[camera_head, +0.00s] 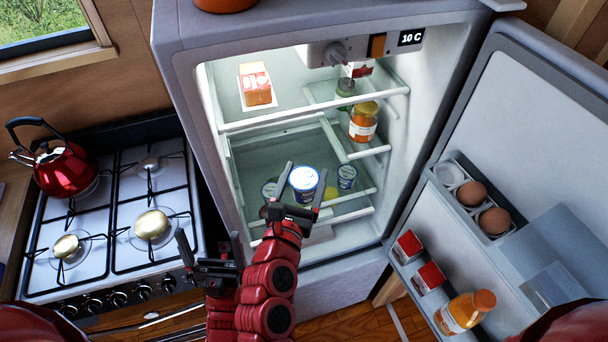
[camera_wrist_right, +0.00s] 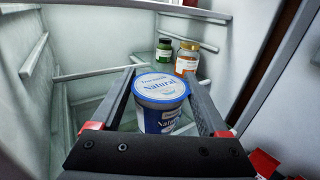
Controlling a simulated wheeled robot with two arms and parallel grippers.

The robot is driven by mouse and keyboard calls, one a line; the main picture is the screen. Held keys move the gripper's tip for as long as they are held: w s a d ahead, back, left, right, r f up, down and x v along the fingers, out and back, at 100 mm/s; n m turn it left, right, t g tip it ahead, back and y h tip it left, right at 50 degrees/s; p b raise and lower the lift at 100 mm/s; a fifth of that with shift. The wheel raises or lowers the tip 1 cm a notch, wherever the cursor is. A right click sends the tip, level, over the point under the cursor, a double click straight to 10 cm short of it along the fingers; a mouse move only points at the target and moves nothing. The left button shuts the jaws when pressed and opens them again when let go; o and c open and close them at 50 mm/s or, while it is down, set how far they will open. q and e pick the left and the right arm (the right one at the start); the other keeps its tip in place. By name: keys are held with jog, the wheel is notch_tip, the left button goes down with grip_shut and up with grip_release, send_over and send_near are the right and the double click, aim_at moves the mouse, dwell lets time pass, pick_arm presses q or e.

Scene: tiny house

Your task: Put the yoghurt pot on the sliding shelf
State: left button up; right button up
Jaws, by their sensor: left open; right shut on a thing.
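The yoghurt pot (camera_head: 304,181), white and blue with a round lid, is between the fingers of my right gripper (camera_head: 305,184), inside the open fridge. In the right wrist view the pot (camera_wrist_right: 161,100) is upright between the two dark fingers, which are shut on it. A narrow glass shelf (camera_head: 345,148) with white edges is at mid-height on the fridge's right side; I cannot tell for certain which shelf is the sliding one. My left gripper (camera_head: 209,242) is open and empty in front of the stove, outside the fridge.
An orange jar (camera_head: 363,123) and a green jar (camera_head: 345,88) stand on the right. A carton (camera_head: 256,84) is on the upper shelf. The open door (camera_head: 515,110) bounds the right; the stove (camera_head: 110,220) is left.

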aim_at(304, 177)
jog(key=shift+w+f, duration=0.1)
jog(key=shift+w, duration=1.35)
notch_tip(304, 177, down, 3)
jog(key=shift+a+f+b, duration=0.1)
jog(key=shift+b, duration=0.65)
jog(key=shift+f, duration=0.3)
jog(key=shift+r, duration=0.1)
